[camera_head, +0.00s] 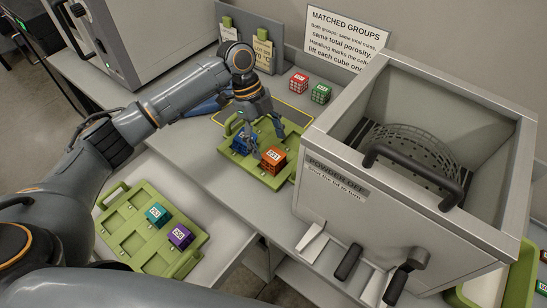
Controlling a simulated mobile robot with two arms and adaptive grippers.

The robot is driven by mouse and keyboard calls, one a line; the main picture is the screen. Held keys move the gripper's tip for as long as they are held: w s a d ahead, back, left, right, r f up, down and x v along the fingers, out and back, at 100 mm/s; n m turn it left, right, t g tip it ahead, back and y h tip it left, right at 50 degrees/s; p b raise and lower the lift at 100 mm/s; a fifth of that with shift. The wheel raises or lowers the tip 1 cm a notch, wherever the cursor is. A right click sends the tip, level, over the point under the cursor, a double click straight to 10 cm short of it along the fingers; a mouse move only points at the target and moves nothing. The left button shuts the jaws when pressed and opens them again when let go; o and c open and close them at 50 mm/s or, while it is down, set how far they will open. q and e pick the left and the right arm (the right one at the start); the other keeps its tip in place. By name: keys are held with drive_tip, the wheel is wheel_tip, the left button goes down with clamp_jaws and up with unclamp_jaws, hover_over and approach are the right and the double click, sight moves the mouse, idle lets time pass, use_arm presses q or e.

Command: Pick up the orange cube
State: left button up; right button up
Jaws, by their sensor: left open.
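The orange cube (273,159), with a white number label, sits on a green tray (228,126) near the middle of the bench. A blue cube (240,145) sits to its left on the same tray. My left gripper (262,138) reaches down over this tray, open, with its fingers just above and behind the two cubes. I cannot tell whether a finger touches either cube. The orange cube stands on the tray, not lifted. My right gripper is not in view.
A large grey box with a black handle (412,172) stands close on the right. A red cube (299,83) and a green cube (320,93) sit behind. A second green tray (126,240) at lower left holds a teal cube (156,215) and a purple cube (180,236).

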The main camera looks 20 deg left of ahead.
sight(273, 154)
use_arm(q)
drive_tip(key=p+x, duration=0.1)
drive_tip(key=x, duration=0.2)
drive_tip(key=shift+s+p, duration=0.1)
drive_tip(key=shift+p, duration=0.3)
drive_tip(key=shift+x, duration=1.15)
drive_tip(key=c, duration=1.2)
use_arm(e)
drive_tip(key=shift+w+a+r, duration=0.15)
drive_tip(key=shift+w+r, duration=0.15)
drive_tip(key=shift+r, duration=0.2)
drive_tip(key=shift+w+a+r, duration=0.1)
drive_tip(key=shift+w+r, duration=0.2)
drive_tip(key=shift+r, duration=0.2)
use_arm(q)
drive_tip(key=shift+r, duration=0.1)
drive_tip(key=shift+c, duration=0.2)
